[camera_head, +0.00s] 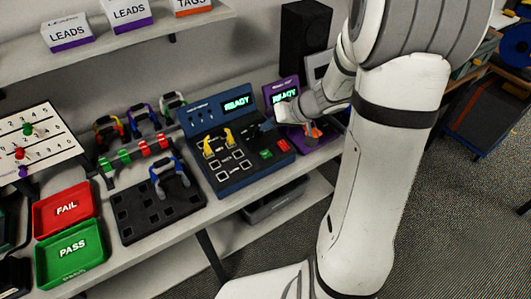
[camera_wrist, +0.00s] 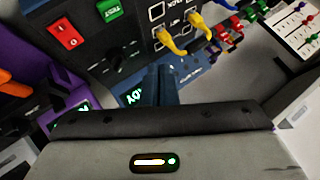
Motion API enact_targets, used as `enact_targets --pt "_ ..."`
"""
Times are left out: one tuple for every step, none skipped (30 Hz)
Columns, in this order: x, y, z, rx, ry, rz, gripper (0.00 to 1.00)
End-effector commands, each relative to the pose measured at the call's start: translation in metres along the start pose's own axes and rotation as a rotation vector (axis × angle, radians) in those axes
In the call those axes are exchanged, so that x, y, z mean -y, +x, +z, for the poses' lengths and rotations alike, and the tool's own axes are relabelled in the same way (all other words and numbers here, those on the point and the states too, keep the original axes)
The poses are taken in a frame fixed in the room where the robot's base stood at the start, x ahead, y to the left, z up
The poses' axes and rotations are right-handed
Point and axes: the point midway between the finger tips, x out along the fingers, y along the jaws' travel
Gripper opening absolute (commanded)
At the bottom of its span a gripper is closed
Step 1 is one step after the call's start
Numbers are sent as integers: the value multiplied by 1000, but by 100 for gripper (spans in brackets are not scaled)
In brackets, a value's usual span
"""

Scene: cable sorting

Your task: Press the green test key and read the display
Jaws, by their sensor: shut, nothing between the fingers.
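The blue tester (camera_head: 232,180) stands on the bench with its display (camera_head: 237,103) lit and reading READY. Its green test key (camera_head: 266,154) is at the lower right of the panel, beside a red switch (camera_head: 282,146). In the wrist view the green key (camera_wrist: 110,11) is labelled TEST and shows at the top edge. Two yellow plugs (camera_head: 229,137) sit in the tester's sockets. My gripper (camera_head: 268,126) is shut and empty, over the tester's right side and apart from the green key. Its fingers (camera_wrist: 163,84) partly hide the display in the wrist view.
A purple unit (camera_head: 284,97), also reading READY, stands close to the tester's right. A black foam tray (camera_head: 130,222) with a blue-handled cable, a red FAIL bin (camera_head: 88,220) and a green PASS bin (camera_head: 92,268) lie left. A shelf (camera_head: 150,35) with boxes hangs above.

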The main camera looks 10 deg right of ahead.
Motion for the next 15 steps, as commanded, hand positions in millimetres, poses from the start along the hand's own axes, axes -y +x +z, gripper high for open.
enact_targets --pt "-2 3 3 1 2 0 0" --pt "-4 5 4 1 2 0 0" --pt "-6 8 6 1 3 0 0" --pt "-8 11 8 2 3 0 0" --pt "-10 14 11 3 3 0 0" --pt "-13 18 14 3 4 -1 0" --pt "-15 21 16 3 5 -1 0" --pt "-18 24 19 3 4 -1 0" --pt "-21 28 22 3 5 -1 0" --pt "-23 32 24 3 5 -1 0" --pt "-25 35 26 3 5 -1 0" --pt "-28 39 29 3 4 -1 0" --pt "-31 42 31 2 5 0 0" --pt "-34 46 34 1 2 0 0" --pt "-37 50 36 -1 1 1 0"
